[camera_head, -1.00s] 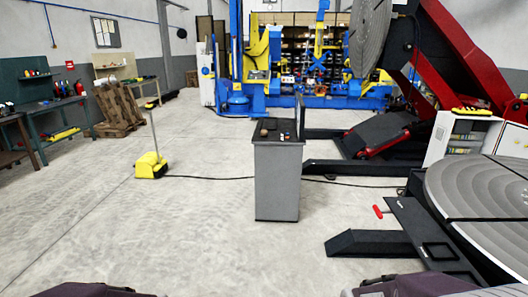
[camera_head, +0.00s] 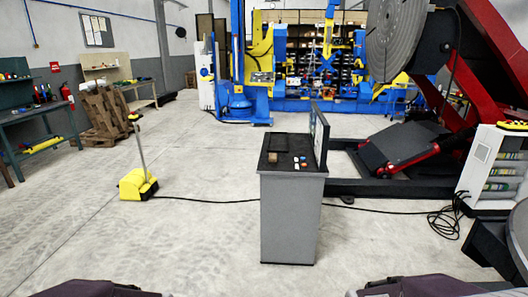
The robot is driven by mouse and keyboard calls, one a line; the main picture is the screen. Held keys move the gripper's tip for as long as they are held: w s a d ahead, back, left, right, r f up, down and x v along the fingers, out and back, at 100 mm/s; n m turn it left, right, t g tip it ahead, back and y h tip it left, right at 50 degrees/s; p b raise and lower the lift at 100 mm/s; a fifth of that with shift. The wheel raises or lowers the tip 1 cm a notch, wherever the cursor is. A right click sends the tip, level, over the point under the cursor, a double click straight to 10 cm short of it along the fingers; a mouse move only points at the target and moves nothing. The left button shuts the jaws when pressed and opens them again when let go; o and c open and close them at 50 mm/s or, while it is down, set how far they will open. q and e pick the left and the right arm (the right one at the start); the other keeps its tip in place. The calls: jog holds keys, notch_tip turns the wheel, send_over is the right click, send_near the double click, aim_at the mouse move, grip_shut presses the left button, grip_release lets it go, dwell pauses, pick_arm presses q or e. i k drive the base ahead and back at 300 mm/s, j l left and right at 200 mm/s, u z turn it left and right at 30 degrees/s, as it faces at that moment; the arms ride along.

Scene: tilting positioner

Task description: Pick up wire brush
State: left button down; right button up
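I cannot make out a wire brush for sure. A small brown object (camera_head: 272,158) lies on top of the grey control pedestal (camera_head: 288,222), too small to identify. The pedestal stands upright on the floor ahead of me, near the middle of the head view. Neither gripper shows; only dark parts of my own arms appear at the bottom edge.
A yellow foot pedal with a pole (camera_head: 138,186) stands left of the pedestal, and a black cable crosses the floor. A red-armed positioner (camera_head: 490,70) and a white cabinet (camera_head: 490,165) are at right. Workbenches and a pallet (camera_head: 105,115) stand at left.

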aim_at(272, 157)
jog(key=i+j+z, duration=0.2)
jog(key=i, duration=0.3)
jog(key=z, duration=2.7)
jog(key=u, duration=2.7)
